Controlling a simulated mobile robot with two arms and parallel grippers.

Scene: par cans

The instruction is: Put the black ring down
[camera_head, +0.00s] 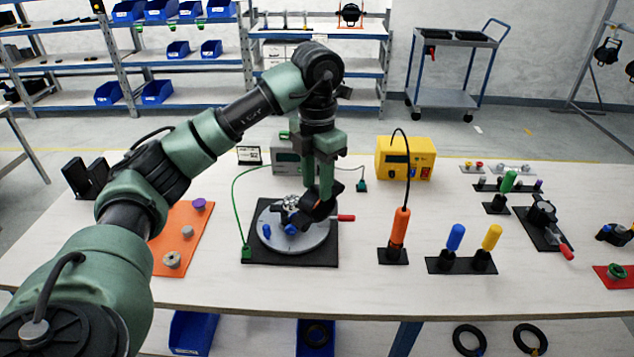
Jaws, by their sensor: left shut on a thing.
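My left gripper (326,188) reaches down over the round grey turntable (318,243) on its black base plate. It is shut on the black ring (320,211), which is tilted and partly hidden by the fingers. The ring shows over the right part of the turntable; I cannot tell whether it touches anything there. Small blue and silver parts (291,229) are on the turntable, just left of the ring. A red handle (346,217) sticks out to the right of the turntable. My right gripper is not in view.
An orange mat (168,256) with small knobs lies left of the turntable. An orange-handled tool (400,228) stands upright to the right, with blue and yellow handles (456,236) beyond. A yellow box (404,160) stands behind. More black rings (470,340) show below the table's front edge.

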